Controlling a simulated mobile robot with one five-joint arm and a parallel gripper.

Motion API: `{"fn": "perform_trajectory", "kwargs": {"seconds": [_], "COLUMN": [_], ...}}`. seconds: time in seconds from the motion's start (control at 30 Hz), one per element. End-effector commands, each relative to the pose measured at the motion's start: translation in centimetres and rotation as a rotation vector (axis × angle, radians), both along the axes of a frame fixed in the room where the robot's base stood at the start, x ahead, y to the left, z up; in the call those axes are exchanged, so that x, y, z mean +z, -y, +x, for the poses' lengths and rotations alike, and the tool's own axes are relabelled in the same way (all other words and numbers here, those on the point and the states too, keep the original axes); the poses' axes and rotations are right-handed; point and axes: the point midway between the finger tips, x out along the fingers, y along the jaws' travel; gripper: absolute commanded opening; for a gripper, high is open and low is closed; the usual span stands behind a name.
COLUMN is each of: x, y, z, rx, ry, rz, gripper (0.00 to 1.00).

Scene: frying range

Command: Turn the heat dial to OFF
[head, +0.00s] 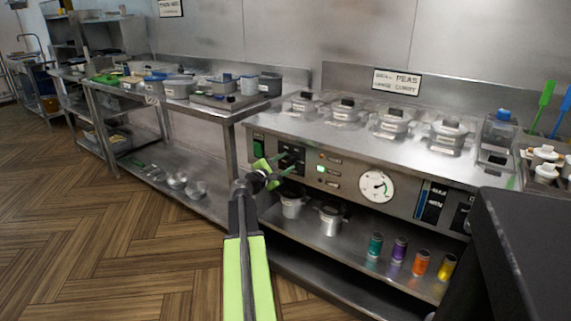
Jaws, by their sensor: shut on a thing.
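My gripper (287,164) reaches the left part of the range's front control panel (338,187).
Lidded containers (393,121) stand on the range top. Metal pots (331,219) and coloured jars (400,249) stand on the shelf below. A steel table (215,112) with tubs is at left. A dark block (525,250) fills the lower right; the wooden floor at left is clear.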

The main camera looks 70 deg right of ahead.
Motion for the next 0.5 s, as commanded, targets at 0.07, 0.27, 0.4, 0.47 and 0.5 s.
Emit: {"fn": "perform_trajectory", "kwargs": {"seconds": [0.07, 0.27, 0.4, 0.47, 0.5], "x": [-0.22, -0.22, -0.22, -0.21, -0.21], "y": [-0.15, -0.15, -0.15, -0.15, -0.15], "z": [-0.19, -0.20, -0.22, -0.23, -0.23], "rx": [-0.006, -0.006, -0.007, -0.007, -0.007], "ry": [-0.018, -0.056, -0.064, -0.065, -0.065], "rz": [0.010, 0.020, 0.023, 0.023, 0.023], "gripper": [0.02, 0.02, 0.02, 0.02, 0.02]}}
